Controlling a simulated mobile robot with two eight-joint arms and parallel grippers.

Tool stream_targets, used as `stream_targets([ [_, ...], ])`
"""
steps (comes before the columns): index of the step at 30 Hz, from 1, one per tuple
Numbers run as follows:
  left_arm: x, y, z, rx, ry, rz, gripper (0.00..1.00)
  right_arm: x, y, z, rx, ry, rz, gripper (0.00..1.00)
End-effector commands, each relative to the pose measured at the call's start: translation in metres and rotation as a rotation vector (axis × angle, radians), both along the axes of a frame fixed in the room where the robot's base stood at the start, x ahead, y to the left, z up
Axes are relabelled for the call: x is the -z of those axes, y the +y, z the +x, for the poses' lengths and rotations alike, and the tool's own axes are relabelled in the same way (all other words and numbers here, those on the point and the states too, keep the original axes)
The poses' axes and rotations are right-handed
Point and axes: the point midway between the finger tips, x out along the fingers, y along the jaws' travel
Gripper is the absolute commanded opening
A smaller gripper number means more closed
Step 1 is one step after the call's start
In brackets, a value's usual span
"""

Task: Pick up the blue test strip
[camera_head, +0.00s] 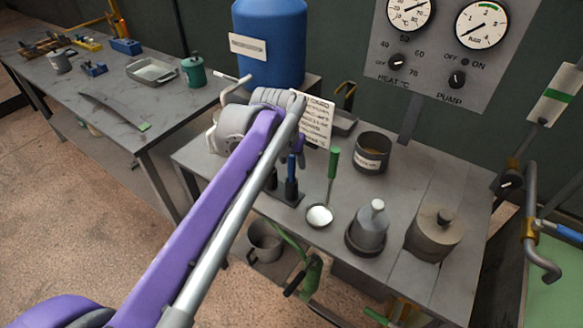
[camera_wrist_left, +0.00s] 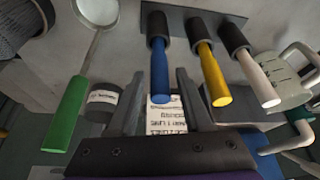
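The blue test strip (camera_wrist_left: 160,72) stands in a black socket of a small rack (camera_wrist_left: 188,22), with a yellow strip (camera_wrist_left: 213,75) and a white strip (camera_wrist_left: 262,76) beside it in the left wrist view. In the head view the blue strip (camera_head: 291,166) shows above the rack (camera_head: 284,197), partly hidden by my arm. My left gripper (camera_wrist_left: 160,80) is open. In its wrist view the blue strip appears between the two grey fingers, with a gap on each side; I cannot tell the exact depth. My right gripper is not in view.
A green-handled ladle (camera_head: 332,165), a labelled dark pot (camera_head: 372,153) and two lidded grey weights or canisters (camera_head: 368,232) stand to the right on the grey table. A printed card (camera_head: 317,120) and a blue tank (camera_head: 270,40) are behind. A second table (camera_head: 150,115) is at left.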

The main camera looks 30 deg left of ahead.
Motion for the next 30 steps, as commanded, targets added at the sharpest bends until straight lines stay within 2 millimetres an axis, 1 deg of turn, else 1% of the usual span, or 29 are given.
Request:
stream_targets([
  [1,0.0,0.0,0.0,0.0,0.0,0.0,0.38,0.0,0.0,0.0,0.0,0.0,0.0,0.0],
  [5,0.0,0.0,0.0,0.0,0.0,0.0,0.15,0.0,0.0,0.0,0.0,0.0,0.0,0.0],
  [6,0.0,0.0,0.0,0.0,0.0,0.0,0.08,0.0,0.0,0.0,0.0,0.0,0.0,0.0],
  [7,0.0,0.0,0.0,0.0,0.0,0.0,0.02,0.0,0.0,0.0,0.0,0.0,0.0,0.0],
  [8,0.0,0.0,0.0,0.0,0.0,0.0,0.0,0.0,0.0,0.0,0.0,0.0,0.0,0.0],
  [17,-0.001,0.0,0.0,0.0,0.0,0.0,0.0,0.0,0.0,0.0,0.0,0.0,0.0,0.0],
  [20,-0.008,0.0,0.0,0.0,0.0,0.0,0.0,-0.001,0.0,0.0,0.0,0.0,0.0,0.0],
  [23,-0.024,0.0,0.0,0.0,0.0,0.0,0.0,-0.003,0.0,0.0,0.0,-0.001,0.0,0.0],
  [30,-0.073,0.0,0.0,-0.001,0.0,0.0,0.0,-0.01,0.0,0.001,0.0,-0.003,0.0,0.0],
])
